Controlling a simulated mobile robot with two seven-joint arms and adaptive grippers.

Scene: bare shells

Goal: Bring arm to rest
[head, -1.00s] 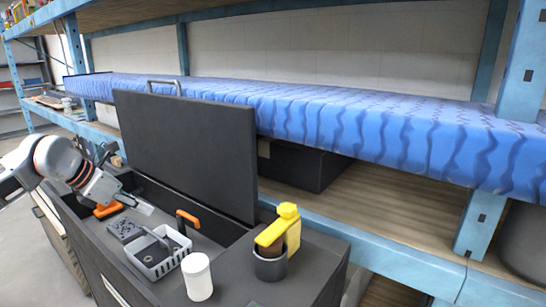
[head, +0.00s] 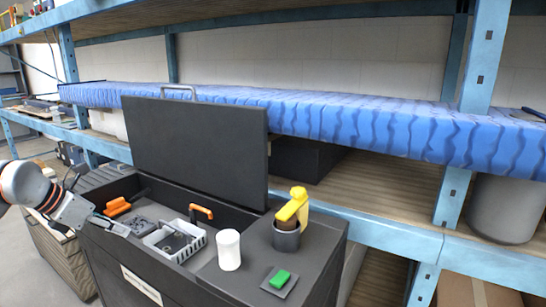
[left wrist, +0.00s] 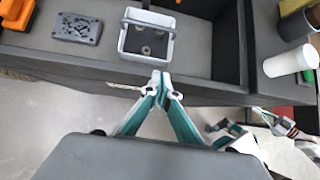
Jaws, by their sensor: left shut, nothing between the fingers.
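My left gripper (head: 122,229) is at the left of the head view, beside the front left edge of the dark open-lidded chest (head: 150,265). In the left wrist view, its teal fingers (left wrist: 160,76) meet at the tips with nothing between them, outside the chest's front rim with grey floor below. Teal, white and red parts (left wrist: 280,124), apparently of my right gripper, show at the lower right of the left wrist view. Their jaw state is unclear. My right gripper does not show in the head view.
The chest holds a white basket (head: 172,242), a dark perforated block (head: 139,224) and orange-handled items (head: 117,206). On its right top are a white cylinder (head: 229,249), a cup (head: 286,236) with a yellow-topped item, and a green block (head: 279,278). Blue shelving (head: 385,237) stands behind.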

